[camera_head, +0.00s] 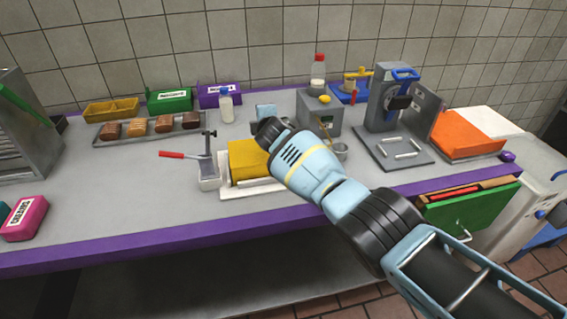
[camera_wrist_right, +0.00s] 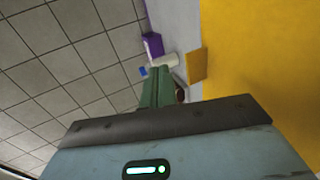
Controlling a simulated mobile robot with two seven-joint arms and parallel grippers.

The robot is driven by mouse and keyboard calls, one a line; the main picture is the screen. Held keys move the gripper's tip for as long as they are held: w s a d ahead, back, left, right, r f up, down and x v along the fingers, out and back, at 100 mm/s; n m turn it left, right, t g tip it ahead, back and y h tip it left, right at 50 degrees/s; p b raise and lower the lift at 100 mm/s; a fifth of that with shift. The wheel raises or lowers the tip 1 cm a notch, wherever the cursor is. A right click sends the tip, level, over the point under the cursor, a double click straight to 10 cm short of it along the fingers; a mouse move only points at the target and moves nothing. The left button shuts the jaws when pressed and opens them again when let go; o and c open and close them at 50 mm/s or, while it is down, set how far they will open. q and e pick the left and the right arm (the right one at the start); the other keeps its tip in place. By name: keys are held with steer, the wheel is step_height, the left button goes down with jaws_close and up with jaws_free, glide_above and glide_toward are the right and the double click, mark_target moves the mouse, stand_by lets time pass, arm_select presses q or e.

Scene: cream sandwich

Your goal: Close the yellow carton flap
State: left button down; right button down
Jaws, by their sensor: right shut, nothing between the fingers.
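The yellow carton (camera_head: 245,156) lies on a white board on the table, left of my right wrist in the head view. In the right wrist view its large yellow face (camera_wrist_right: 265,65) fills the right side. A smaller, darker yellow panel (camera_wrist_right: 197,65) stands at that face's left edge and looks like the flap, sticking out. My right gripper (camera_wrist_right: 158,85) is shut and empty, its greenish fingers left of the panel and apart from it in the picture. In the head view my wrist hides the fingers and the carton's right end. My left gripper is not in view.
A lever press with a red handle (camera_head: 172,155) stands close left of the carton. A grey box machine (camera_head: 318,115) stands behind my wrist, and a taller grey press (camera_head: 385,100) is further right. A tray (camera_head: 110,138) of brown pieces lies back left. The front left table is mostly clear.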

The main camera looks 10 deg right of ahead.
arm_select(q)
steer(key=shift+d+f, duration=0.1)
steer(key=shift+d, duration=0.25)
arm_select(e)
steer(key=shift+w+f, duration=0.15)
steer(key=shift+f, duration=0.05)
steer(key=shift+r, duration=0.1)
stand_by(0.3)
steer(key=shift+r, duration=0.75)
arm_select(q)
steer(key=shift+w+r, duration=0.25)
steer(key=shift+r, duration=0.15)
